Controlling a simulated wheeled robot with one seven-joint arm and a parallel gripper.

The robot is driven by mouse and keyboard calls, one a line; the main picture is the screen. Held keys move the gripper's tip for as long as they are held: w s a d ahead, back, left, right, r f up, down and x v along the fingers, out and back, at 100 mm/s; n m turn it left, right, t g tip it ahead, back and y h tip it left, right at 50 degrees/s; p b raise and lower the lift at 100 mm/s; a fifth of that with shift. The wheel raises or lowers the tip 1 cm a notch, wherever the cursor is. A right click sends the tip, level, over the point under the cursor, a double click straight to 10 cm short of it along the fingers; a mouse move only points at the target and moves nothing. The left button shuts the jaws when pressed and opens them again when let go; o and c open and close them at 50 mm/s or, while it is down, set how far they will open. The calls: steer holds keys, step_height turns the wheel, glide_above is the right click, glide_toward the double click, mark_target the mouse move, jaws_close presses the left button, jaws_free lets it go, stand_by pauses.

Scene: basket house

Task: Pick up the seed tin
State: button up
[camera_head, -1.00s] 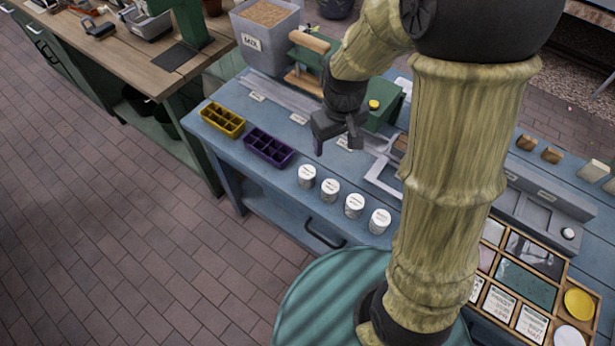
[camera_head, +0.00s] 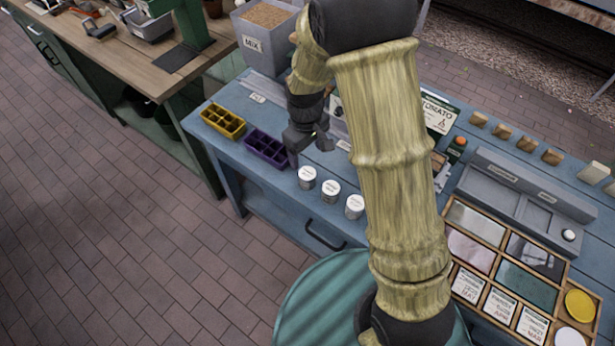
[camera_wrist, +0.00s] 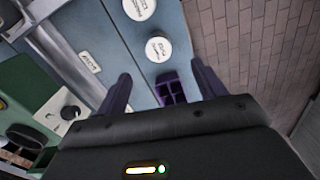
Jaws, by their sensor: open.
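White-lidded tins stand in a row along the front of the blue table: the first tin (camera_head: 307,178), the second tin (camera_head: 330,190) and the third tin (camera_head: 355,206). Their labels are too small to read. My arm hides the table right of the third. My gripper (camera_head: 309,152) is open and empty, above the table just behind the first tin, beside the purple seed tray (camera_head: 262,150). In the wrist view one tin (camera_wrist: 158,49) lies just beyond the fingertips, with another (camera_wrist: 139,8) at the top edge. The purple tray (camera_wrist: 172,92) shows between the fingers.
A yellow seed tray (camera_head: 222,120) sits at the table's left end. A grey MIX bin (camera_head: 262,40) stands at the back left. A wooden divided box (camera_head: 510,262) with packets fills the right. The table's front edge runs close to the tins.

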mark_target(307, 173)
step_height(307, 173, down, 7)
steer(key=shift+d+f+p, duration=0.1)
steer(key=shift+d+p, duration=0.05)
steer(key=shift+p, duration=0.25)
steer(key=shift+w+f, duration=0.1)
steer(key=shift+w+f+p, duration=0.2)
steer(key=shift+f+p, duration=0.55)
steer(key=shift+f, duration=1.8)
steer(key=shift+c, duration=0.4)
steer(key=c, duration=1)
